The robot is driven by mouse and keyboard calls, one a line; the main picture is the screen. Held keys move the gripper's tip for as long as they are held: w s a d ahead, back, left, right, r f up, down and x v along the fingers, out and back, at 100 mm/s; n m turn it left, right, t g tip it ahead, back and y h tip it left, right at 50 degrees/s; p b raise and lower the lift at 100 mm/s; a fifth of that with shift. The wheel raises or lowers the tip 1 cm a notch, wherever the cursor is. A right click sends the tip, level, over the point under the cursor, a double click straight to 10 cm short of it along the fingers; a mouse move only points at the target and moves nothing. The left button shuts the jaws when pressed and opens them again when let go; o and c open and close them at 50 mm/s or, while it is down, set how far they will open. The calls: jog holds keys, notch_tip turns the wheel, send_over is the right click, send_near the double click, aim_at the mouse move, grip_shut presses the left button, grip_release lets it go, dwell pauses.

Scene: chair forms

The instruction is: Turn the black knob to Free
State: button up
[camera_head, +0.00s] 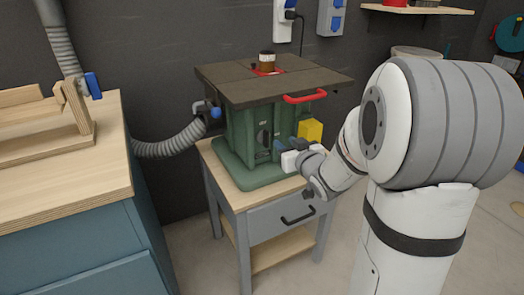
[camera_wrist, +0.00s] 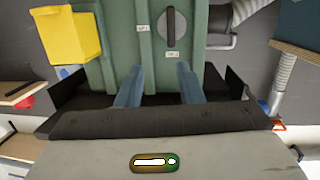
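In the wrist view the bar runs up and down. Two small white labels sit at the dial, one beside it (camera_wrist: 142,29) and one below it (camera_wrist: 172,54); their words are too small to read. My gripper (camera_wrist: 160,88) has its two blue fingers apart with nothing between them. It is short of the knob, which lies beyond the fingertips in the wrist view. In the head view my gripper (camera_head: 287,147) is close to the machine's green front.
A yellow box (camera_head: 310,130) juts from the machine near my gripper, also in the wrist view (camera_wrist: 69,35). A red handle (camera_head: 305,97) sits under the dark tabletop (camera_head: 245,84). A grey hose (camera_head: 170,145) joins at left. The machine stands on a grey drawer stand (camera_head: 260,220).

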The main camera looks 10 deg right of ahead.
aim_at(267, 136)
jog(key=w+a+b, duration=0.1)
jog(key=w, duration=0.1)
jog(key=w+a+f+y+b, duration=0.1)
jog(key=w, duration=0.2)
jog(key=w+a+f+t+y+b, duration=0.1)
jog(key=w, duration=0.2)
jog(key=shift+a+f+n, duration=0.15)
jog(key=shift+n, duration=0.25)
jog(key=shift+c, duration=0.2)
grip_shut()
jog(key=shift+a, duration=0.1)
